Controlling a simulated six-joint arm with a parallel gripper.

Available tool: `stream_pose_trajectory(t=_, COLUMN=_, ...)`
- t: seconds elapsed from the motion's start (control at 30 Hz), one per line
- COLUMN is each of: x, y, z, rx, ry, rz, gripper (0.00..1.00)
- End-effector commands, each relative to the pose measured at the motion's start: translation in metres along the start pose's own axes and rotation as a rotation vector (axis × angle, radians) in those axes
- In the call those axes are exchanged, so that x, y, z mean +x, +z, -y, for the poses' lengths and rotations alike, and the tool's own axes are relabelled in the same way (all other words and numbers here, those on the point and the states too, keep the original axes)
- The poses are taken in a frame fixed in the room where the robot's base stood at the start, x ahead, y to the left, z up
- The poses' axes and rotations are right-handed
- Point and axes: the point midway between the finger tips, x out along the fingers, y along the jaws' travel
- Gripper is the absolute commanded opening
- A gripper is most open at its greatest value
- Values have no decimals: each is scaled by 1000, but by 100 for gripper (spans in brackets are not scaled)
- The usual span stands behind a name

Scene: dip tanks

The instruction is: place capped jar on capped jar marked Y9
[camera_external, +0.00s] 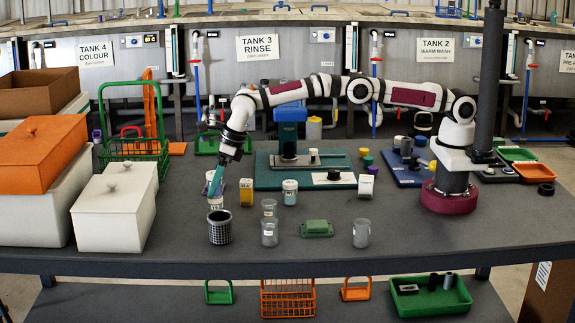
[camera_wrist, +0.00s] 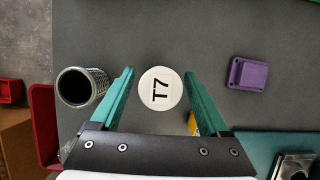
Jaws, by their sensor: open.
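A gap shows on either side, so the fingers are open around the lid. In the external view my gripper (camera_external: 215,182) points down over this pale labelled jar (camera_external: 215,203). Another white-capped jar (camera_external: 290,192) stands upright to the right on the bench; its marking is too small to read. I cannot make out Y9 on any jar.
A dark mesh cup (camera_external: 219,228) stands just in front of the gripper, and a yellow labelled block (camera_external: 246,192) to its right. Clear glass jars (camera_external: 269,233) stand near a green block (camera_external: 316,229). White lidded boxes (camera_external: 115,208) stand left. A purple block (camera_wrist: 249,73) shows in the wrist view.

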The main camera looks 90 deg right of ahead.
Motion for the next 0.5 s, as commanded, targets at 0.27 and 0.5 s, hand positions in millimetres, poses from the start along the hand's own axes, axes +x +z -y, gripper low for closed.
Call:
stream_pose_trajectory(t=0.27, x=-32, y=2, z=0, rx=-1, ry=0, rz=2, gripper=79)
stream_pose_trajectory(t=0.5, x=-92, y=2, z=0, rx=0, ry=0, rz=3, gripper=79)
